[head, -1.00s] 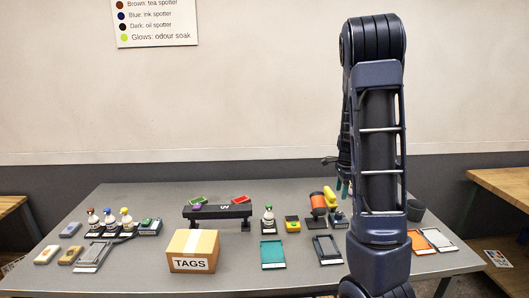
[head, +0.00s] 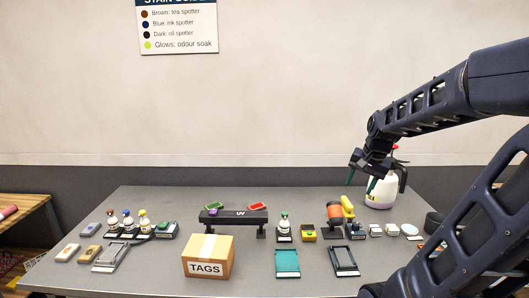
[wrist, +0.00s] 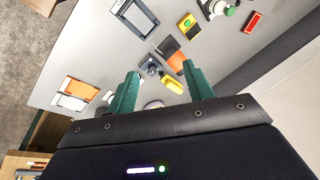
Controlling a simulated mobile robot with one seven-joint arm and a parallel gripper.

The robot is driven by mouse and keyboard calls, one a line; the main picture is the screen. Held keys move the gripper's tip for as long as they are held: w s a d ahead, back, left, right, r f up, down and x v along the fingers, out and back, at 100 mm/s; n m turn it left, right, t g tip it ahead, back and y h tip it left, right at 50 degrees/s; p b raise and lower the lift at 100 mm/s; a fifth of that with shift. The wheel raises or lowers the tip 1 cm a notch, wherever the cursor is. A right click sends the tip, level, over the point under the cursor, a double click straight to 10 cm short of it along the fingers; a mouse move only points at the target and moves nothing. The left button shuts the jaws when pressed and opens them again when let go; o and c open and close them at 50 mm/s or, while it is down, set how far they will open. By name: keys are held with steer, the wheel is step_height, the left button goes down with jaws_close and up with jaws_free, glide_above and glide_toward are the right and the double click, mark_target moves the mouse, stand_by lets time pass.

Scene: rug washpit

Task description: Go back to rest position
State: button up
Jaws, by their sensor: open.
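My gripper (head: 361,182) is at the right of the head view, above the back right part of the grey table (head: 150,205). Its green fingers are spread apart, with nothing between them. It hangs beside a white and purple spray jug (head: 381,193), apart from the table top. In the wrist view the two green fingers of my gripper (wrist: 160,85) show open, with the table and its items beyond them.
A TAGS box (head: 207,268) stands at the front middle. Behind it is a black UV bar (head: 238,216). Several spotter bottles (head: 128,222) stand at left. An orange and yellow tool (head: 336,214) stands near my gripper. A wall sign (head: 178,27) hangs behind.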

steer(key=s+a+r+n+t+h, duration=0.1)
steer(key=s+a+r+n, duration=0.1)
steer(key=s+n, duration=0.4)
steer(key=s+r, duration=0.1)
steer(key=s, duration=0.3)
steer(key=shift+s+a+t, duration=0.25)
steer(key=shift+a+t, duration=0.05)
steer(key=shift+t, duration=0.1)
steer(key=shift+r, duration=0.1)
stand_by(1.3)
